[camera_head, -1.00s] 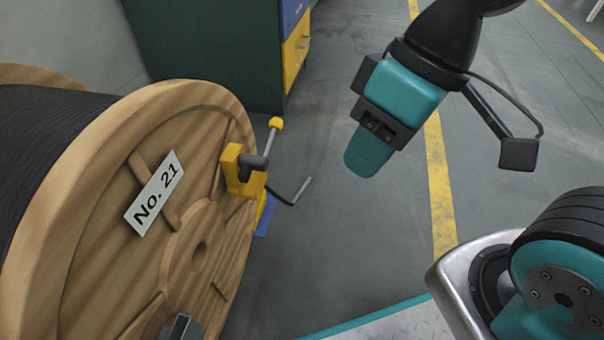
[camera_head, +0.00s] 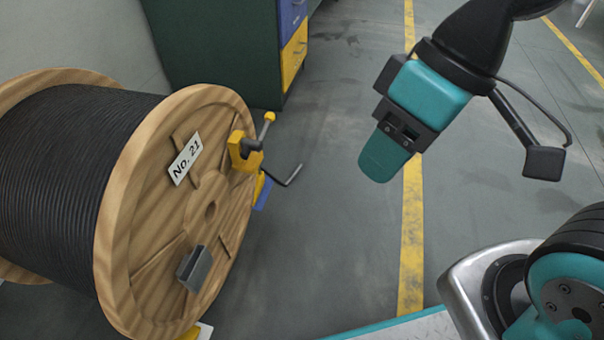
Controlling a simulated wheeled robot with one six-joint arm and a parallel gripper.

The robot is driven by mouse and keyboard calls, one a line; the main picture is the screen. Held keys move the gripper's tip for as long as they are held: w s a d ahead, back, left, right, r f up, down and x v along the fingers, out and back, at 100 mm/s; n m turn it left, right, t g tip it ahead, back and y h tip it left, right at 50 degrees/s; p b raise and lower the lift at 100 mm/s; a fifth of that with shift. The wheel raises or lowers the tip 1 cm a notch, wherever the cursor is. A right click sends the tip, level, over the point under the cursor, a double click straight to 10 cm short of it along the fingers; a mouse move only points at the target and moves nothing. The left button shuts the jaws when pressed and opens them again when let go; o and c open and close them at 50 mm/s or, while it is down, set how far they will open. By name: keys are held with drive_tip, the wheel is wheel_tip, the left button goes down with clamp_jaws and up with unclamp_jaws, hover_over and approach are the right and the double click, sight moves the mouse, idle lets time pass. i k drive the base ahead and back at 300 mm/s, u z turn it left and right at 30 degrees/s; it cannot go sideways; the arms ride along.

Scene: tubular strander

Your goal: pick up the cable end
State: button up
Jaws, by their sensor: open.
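The cable end (camera_head: 293,175) is a short black length with a grey tip. It sticks out to the right from behind the yellow clamp at the rim of the wooden reel (camera_head: 118,262), and its tip bends upward. My gripper (camera_head: 385,158) hangs to the right of the cable end, clearly apart from it, pointing down and slightly left. It is open with nothing visible in it; its teal fingers overlap in this view, so the gap is hidden.
The yellow clamp (camera_head: 240,152) with a grey screw and knobbed handle sits on the reel's rim. A "No. 21" label (camera_head: 186,159) and a grey block (camera_head: 194,268) are on the reel's face. A dark green cabinet (camera_head: 215,50) stands behind. Floor between reel and gripper is clear.

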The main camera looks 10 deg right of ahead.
sight(300, 165)
drive_tip(key=z, duration=0.15)
drive_tip(key=i, duration=1)
drive_tip(key=u, duration=0.45)
